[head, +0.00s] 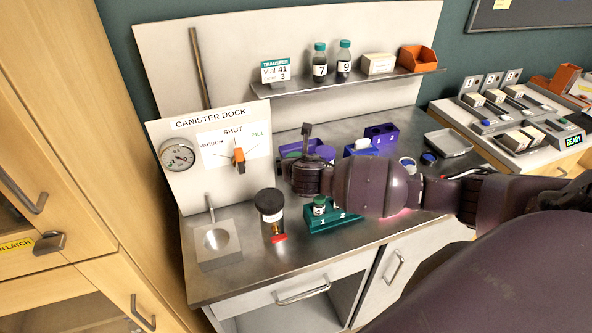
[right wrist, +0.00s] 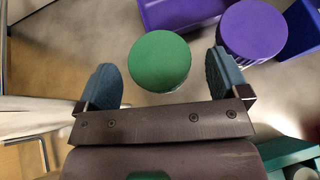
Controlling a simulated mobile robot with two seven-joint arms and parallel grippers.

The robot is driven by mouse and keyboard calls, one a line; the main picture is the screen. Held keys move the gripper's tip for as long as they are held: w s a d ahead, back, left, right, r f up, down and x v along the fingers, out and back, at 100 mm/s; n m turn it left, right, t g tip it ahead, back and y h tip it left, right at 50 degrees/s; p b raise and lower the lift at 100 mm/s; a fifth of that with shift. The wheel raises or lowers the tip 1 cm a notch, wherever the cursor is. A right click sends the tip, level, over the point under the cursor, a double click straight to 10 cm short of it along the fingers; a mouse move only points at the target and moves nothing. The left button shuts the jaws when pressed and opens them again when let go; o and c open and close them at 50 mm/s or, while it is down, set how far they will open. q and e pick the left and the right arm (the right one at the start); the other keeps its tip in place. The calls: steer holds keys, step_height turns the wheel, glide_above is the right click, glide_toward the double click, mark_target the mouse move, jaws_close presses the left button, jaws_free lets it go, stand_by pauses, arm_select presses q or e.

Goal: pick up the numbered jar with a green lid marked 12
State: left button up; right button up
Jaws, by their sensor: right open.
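A jar with a round green lid (right wrist: 159,62) stands between the two blue-grey fingertips of my right gripper (right wrist: 162,80) in the right wrist view. I see it from above; its side and any number on it are hidden. The right gripper is open, with a visible gap between each finger and the lid. In the head view my right arm reaches in from the right over the bench and mostly hides this spot. A purple-lidded jar (right wrist: 254,32) stands close to the right finger. My left gripper is not in view.
Purple trays (right wrist: 180,12) lie beyond the lid. A teal rack (head: 333,220) holds a small green-lidded jar (head: 319,204) near the bench front. A black-lidded canister (head: 270,205) stands left of it. Jars 7 (head: 319,62) and 9 (head: 343,60) stand on the shelf.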

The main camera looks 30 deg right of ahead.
steer(key=shift+x, duration=1.2)
steer(key=c, duration=1)
steer(key=shift+r, duration=0.15)
